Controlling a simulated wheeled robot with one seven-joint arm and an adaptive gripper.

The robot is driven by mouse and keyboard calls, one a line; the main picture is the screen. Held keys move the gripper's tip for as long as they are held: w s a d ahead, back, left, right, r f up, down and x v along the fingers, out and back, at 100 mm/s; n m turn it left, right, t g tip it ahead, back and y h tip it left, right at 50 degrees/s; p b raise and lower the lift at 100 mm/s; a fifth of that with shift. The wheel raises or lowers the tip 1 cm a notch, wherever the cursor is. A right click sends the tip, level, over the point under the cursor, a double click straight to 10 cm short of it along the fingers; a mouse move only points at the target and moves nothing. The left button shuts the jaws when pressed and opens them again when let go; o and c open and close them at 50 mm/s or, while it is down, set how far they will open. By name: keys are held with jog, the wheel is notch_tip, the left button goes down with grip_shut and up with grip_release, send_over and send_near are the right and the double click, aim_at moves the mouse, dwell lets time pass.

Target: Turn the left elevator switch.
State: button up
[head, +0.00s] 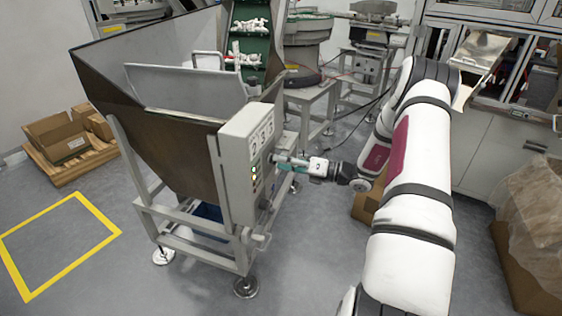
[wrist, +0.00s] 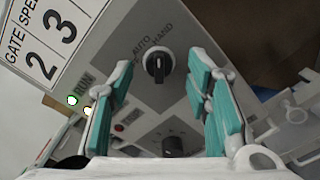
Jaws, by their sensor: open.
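The grey control box (head: 236,190) is fixed to the side of a large metal hopper (head: 150,125). In the wrist view its panel (wrist: 205,25) shows a black rotary switch (wrist: 158,66) marked AUTO and HAND. A second dark knob (wrist: 174,147) sits lower on the panel. I cannot read a label that names the left elevator switch. My gripper (wrist: 160,78), with teal finger pads, is open and empty. Its fingertips appear on both sides of the AUTO/HAND switch, with visible gaps. In the head view my gripper (head: 280,160) is close to the box's right-hand face.
Green (wrist: 72,100) and yellow (wrist: 87,111) lights glow left of my fingers. A red button (wrist: 119,127) sits between the fingers. A green elevator belt (head: 250,50) rises behind the hopper. Cardboard boxes (head: 68,135) lie at left. The floor inside the yellow outline (head: 60,240) is clear.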

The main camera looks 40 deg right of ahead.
jog(key=v, duration=1.1)
jog(key=shift+a, duration=0.1)
jog(key=s+a+r+n+g+p, duration=0.25)
jog(key=a+r+n+g, duration=0.35)
jog(key=a+r+n, duration=0.5)
jog(key=s+a+r+n+g+p, duration=0.25)
jog(key=a+r+n+g, duration=0.45)
jog(key=a, duration=0.6)
jog(key=s+a+r+n+t+h+p, duration=0.1)
jog(key=s+a+r+n+h+p, duration=0.2)
jog(key=s+n, duration=0.7)
jog(key=s+a+r+n+t+h+p, duration=0.1)
jog(key=s+a+r+n+h+p, duration=0.2)
jog(key=s+r+n+h, duration=0.4)
jog(key=shift+s+a+r+n, duration=0.45)
jog(key=shift+s+r+n, duration=1.25)
jog(key=shift+s+r, duration=1.2)
